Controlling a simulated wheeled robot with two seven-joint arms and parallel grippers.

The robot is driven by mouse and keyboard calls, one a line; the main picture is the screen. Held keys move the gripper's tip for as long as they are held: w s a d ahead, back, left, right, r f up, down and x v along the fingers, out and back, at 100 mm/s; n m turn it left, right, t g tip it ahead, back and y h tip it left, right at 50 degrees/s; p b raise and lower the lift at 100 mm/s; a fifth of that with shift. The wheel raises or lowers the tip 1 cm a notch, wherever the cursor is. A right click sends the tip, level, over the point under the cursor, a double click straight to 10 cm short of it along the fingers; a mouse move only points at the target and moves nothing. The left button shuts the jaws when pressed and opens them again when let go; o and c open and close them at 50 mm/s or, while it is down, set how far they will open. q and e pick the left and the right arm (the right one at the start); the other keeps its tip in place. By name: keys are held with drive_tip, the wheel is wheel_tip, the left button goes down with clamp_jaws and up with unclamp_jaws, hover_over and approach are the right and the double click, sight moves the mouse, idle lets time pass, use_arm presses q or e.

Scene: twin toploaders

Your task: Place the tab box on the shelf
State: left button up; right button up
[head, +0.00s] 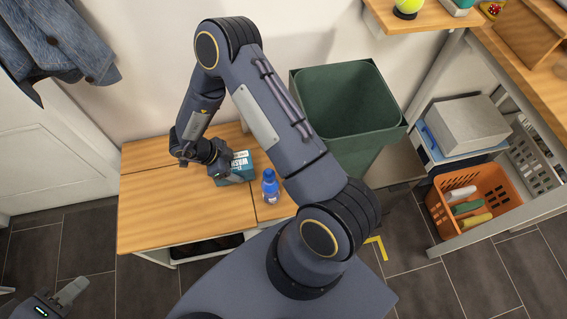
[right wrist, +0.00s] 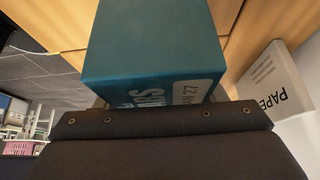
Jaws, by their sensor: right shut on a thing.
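The fingertips are mostly hidden. I cannot tell whether the box touches the wood. A wooden wall shelf (head: 440,22) is at the top right. My left gripper (head: 62,298) is low at the left edge, away from everything; its opening is unclear.
A blue bottle (head: 270,187) stands close right of the box. A white carton marked "PAPE" (right wrist: 272,85) is beside it in the wrist view. A green bin (head: 350,130) stands right of the cabinet (head: 150,215), whose left top is clear. An orange basket (head: 480,195) is further right.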

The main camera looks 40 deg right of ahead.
drive_tip(key=s+d, duration=0.2)
drive_tip(key=d, duration=0.1)
drive_tip(key=s+d, duration=0.2)
drive_tip(key=d, duration=0.2)
drive_tip(key=s+d, duration=0.2)
drive_tip(key=d, duration=0.2)
drive_tip(key=shift+s+d, duration=0.15)
drive_tip(key=shift+d, duration=0.15)
drive_tip(key=shift+f+b, duration=0.5)
drive_tip(key=shift+f, duration=1.2)
drive_tip(key=shift+f, duration=0.1)
drive_tip(key=o, duration=1.2)
drive_tip(key=shift+o, duration=0.2)
